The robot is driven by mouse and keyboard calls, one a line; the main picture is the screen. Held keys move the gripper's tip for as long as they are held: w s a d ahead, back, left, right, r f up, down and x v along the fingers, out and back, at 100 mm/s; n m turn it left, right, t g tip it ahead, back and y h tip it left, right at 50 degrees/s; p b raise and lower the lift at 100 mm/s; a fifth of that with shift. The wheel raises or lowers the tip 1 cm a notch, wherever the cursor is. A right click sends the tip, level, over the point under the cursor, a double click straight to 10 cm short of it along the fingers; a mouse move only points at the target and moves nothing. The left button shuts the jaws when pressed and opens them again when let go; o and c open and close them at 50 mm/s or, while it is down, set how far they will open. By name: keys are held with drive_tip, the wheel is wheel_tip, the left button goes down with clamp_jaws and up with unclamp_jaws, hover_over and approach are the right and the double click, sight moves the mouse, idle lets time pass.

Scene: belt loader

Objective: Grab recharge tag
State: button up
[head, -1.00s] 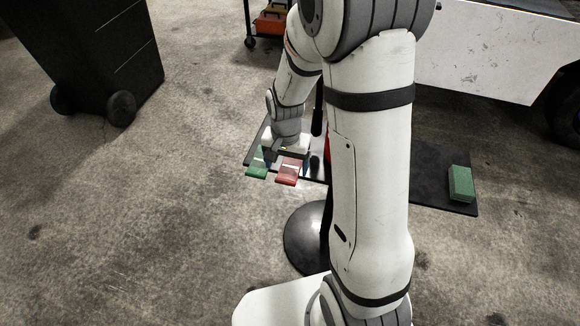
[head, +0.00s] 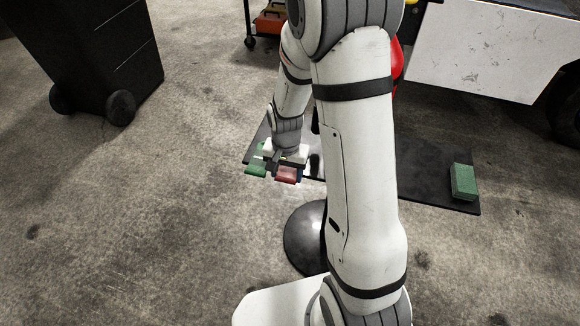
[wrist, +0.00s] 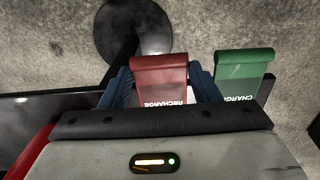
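The recharge tag is a red tag with "RECHARGE" on it (wrist: 161,80), in the middle of the wrist view. In the head view its red end (head: 287,176) juts out at the shelf's front edge. My gripper (wrist: 160,85) has one blue finger at each side of the red tag. The fingers look open, with a small gap at the tag's right. A green tag marked "CHARGE" (wrist: 242,70) is just right of the right finger; in the head view it is left of the red one (head: 256,171). The tags' far parts are hidden by my gripper.
The tags are at the left part of a dark shelf (head: 425,165); a green block (head: 463,182) sits at its right end. A round dark base (head: 303,238) stands below. A black wheeled bin (head: 90,50) is at upper left. The left floor is clear.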

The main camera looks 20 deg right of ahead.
drive_tip(key=c, duration=0.4)
